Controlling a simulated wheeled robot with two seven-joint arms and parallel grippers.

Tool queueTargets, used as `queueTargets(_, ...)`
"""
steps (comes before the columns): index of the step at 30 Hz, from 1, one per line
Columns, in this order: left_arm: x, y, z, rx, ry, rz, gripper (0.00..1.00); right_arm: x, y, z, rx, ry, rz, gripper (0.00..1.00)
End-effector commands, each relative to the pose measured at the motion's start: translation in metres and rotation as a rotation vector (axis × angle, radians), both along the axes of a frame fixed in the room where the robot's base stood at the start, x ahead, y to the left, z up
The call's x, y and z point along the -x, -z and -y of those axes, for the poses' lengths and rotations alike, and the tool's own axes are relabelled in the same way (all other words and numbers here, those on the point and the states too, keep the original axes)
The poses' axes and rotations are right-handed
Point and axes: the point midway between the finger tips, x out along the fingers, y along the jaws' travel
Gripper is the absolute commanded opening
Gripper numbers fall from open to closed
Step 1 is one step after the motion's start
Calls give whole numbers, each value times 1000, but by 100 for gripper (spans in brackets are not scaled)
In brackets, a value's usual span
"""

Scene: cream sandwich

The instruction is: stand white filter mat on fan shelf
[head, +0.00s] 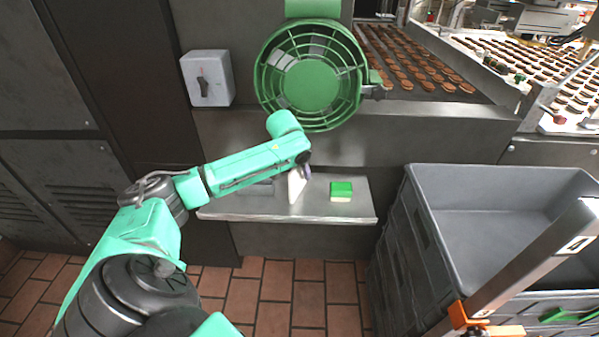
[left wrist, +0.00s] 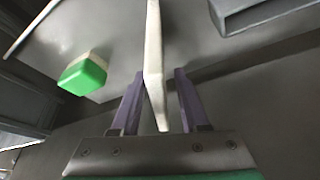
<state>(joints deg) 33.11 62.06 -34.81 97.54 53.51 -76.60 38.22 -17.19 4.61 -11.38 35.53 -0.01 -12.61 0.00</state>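The white filter mat (head: 296,187) stands on edge on the metal fan shelf (head: 235,208) below the green fan. In the left wrist view the thin white mat (left wrist: 154,60) shows edge-on. My left gripper (head: 304,166) reaches down to the mat from above; its tips are largely hidden in the head view. In the left wrist view its two purple fingers (left wrist: 160,76) straddle the mat. A gap shows on the right side; the left finger is very close, and I cannot tell if it touches.
A green and white block (head: 341,189) lies on the shelf to the right of the mat. A grey holder (left wrist: 262,14) sits on the other side. The green fan (head: 311,85) is above; a grey crate (head: 500,190) stands to the right. The shelf's right end is clear.

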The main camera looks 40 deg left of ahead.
Motion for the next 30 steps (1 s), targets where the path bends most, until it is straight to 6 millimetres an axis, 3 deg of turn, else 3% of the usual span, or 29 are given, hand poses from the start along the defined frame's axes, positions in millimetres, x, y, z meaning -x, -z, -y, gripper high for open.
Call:
queueTargets(5,0,-2,0,-1,0,1,44,0,1,0,0,-1,0,50)
queueTargets(8,4,-15,0,-1,0,2,44,0,0,0,0,-1,0,50)
queueTargets(15,27,-74,6,-3,0,2,44,0,-2,0,-1,-2,0,50)
queueTargets(21,42,-109,11,-1,0,2,44,0,-3,-1,-1,-2,0,50)
queueTargets(30,44,-114,12,0,-1,0,44,0,-3,-1,-1,-2,0,50)
